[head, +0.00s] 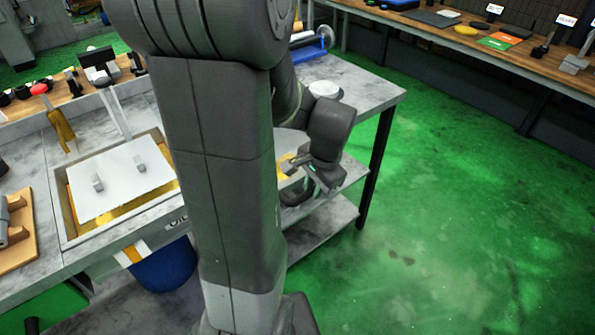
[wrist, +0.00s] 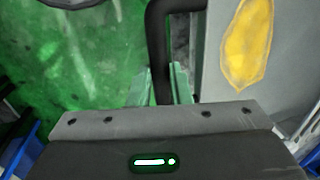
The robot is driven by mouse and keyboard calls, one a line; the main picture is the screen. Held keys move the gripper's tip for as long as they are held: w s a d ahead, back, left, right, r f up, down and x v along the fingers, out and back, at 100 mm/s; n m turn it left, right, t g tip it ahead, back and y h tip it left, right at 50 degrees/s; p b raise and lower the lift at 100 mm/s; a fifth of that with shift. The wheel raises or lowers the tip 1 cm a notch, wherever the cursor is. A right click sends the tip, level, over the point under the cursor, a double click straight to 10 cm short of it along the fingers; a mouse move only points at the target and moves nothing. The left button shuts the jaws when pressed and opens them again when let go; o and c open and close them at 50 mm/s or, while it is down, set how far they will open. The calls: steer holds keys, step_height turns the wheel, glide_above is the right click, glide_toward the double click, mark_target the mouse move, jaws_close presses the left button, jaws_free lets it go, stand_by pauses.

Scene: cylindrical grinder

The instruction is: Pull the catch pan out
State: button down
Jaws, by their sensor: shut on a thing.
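The catch pan (wrist: 215,75) shows in the wrist view as a grey surface with a yellow patch, at the upper right. A black bent handle (wrist: 158,40) runs down beside it. My gripper (wrist: 168,88) is shut on this handle, its pale green fingers either side of the bar. In the head view my gripper (head: 312,180) is low beside the bench, at a grey and yellow piece (head: 288,165) that looks like the pan. My arm hides most of the pan there, so how far it sits in or out cannot be told.
A grey bench (head: 365,85) with a dark leg (head: 377,165) and a lower shelf (head: 325,225) stands around my gripper. A blue bucket (head: 165,282) is under the bench at the left. The green floor (head: 450,240) to the right is clear.

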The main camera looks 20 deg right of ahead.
steer(key=s, duration=0.1)
steer(key=s+d, duration=0.1)
steer(key=s, duration=0.1)
stand_by(0.4)
steer(key=c, duration=1.3)
jaws_free()
steer(key=r, duration=0.4)
steer(key=s+r, duration=0.1)
steer(key=r, duration=0.4)
steer(key=s+d+r+p, duration=0.1)
steer(key=r, duration=0.3)
steer(key=shift+s+r, duration=0.25)
steer(key=shift+r, duration=0.05)
